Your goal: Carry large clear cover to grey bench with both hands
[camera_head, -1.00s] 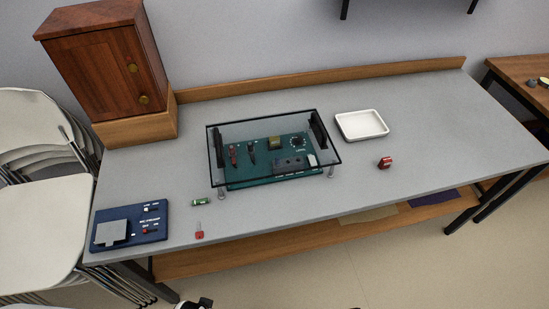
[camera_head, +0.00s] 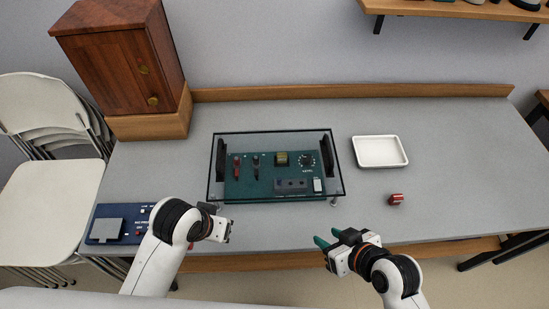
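The large clear cover (camera_head: 276,139) is a see-through panel with dark edges and a black handle at its left and right ends. It sits over a green board (camera_head: 262,188) with switches, a dial and other parts, on short metal posts, in the middle of the grey bench (camera_head: 360,220). My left gripper (camera_head: 224,228) is in front of the cover's left part, apart from it; its fingers are hard to make out. My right gripper (camera_head: 327,238), with green fingertips, is open and empty in front of the cover's right corner, near the bench's front edge.
A white tray (camera_head: 379,163) and a small red object (camera_head: 396,199) are right of the cover. A wooden cabinet (camera_head: 125,62) stands at the back left. A blue panel (camera_head: 104,237) lies front left, partly behind my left arm. The bench's right side is mostly clear.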

